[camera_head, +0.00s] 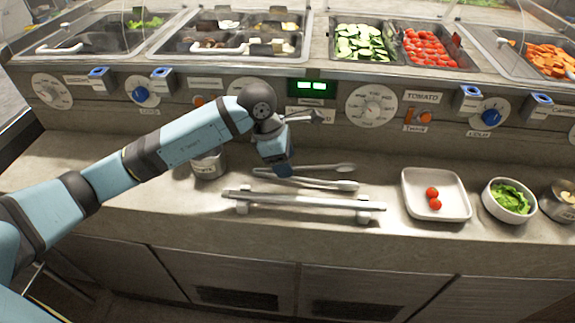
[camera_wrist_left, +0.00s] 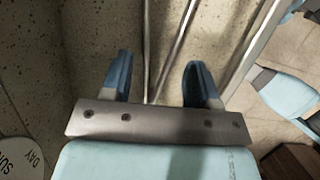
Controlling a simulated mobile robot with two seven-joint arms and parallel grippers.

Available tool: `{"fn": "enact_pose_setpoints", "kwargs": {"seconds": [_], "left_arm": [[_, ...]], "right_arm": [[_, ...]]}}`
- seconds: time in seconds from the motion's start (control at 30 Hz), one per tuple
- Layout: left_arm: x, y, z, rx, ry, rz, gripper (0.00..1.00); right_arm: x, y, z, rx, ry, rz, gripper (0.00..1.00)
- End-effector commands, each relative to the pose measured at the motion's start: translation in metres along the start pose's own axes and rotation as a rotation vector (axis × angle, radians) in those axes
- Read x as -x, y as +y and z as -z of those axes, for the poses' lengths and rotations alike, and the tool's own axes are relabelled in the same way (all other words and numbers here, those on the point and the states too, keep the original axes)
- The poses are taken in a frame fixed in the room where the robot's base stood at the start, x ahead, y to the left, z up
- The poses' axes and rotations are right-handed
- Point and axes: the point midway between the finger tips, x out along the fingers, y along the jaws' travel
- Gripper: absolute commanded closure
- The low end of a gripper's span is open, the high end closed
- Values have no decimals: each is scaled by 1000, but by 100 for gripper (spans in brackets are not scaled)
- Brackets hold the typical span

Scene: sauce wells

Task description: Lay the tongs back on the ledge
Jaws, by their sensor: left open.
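The metal tongs (camera_head: 325,181) lie on the stone ledge (camera_head: 130,178) behind the metal rail (camera_head: 300,201), their two arms spread toward the right. My left gripper (camera_head: 281,170) is low over the hinge end of the tongs, pointing down, and hides part of it. In the left wrist view the gripper (camera_wrist_left: 158,75) is open, with its blue fingertips apart. The tongs (camera_wrist_left: 178,38) show as a narrow V running between and beyond the fingers. I cannot tell whether a finger touches them. My right gripper is not in view.
A metal can (camera_head: 208,166) stands left of the gripper. A white tray (camera_head: 410,205) with small tomatoes and a white bowl (camera_head: 493,208) of greens stand to the right. The knob panel (camera_head: 345,105) and food wells rise behind the ledge.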

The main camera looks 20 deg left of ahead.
Motion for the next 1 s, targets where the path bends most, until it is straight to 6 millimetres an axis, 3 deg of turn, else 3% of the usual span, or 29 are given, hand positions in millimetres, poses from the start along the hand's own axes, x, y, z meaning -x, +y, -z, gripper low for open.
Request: {"fn": "enact_pose_setpoints", "kwargs": {"seconds": [0.2, 0.4, 0.6, 1.0], "left_arm": [[52, 1, 0, -1, 0, -4, 45], [83, 0, 0, 0, 0, -2, 45], [94, 0, 0, 1, 2, 0, 45], [94, 0, 0, 1, 1, 1, 45]], "right_arm": [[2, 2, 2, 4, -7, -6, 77], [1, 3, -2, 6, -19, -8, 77], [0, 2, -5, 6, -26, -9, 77], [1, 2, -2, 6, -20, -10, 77]]}}
